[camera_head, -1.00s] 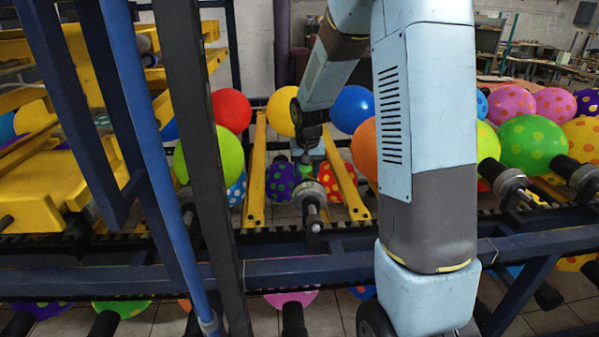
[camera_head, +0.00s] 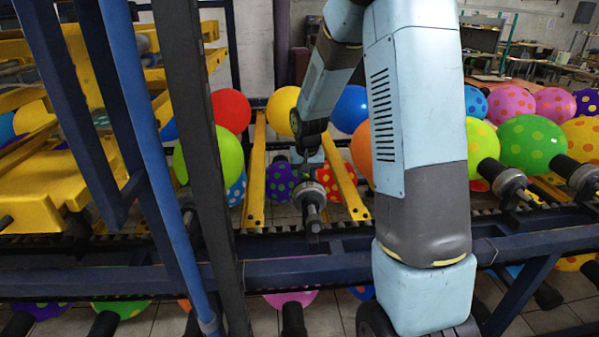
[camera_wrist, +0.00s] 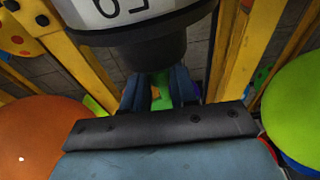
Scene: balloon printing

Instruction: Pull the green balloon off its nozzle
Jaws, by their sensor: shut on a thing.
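A bit of the green balloon (camera_wrist: 157,94) shows between the fingers of my gripper (camera_wrist: 160,90) in the wrist view. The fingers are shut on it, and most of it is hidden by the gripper. In the head view my gripper (camera_head: 305,160) is small and dark, just beyond the nozzle (camera_head: 312,198). The nozzle points up from the rack between two yellow bars. No green shows on its tip. I cannot tell clearly whether balloon and nozzle still touch.
Yellow bars (camera_head: 255,175) flank the nozzle. A lime balloon (camera_head: 225,155) is to the left and an orange balloon (camera_head: 362,150) to the right; both flank my gripper in the wrist view. Purple and red dotted balloons (camera_head: 282,182) (camera_head: 328,182) hang behind. Dark posts (camera_head: 195,150) stand left.

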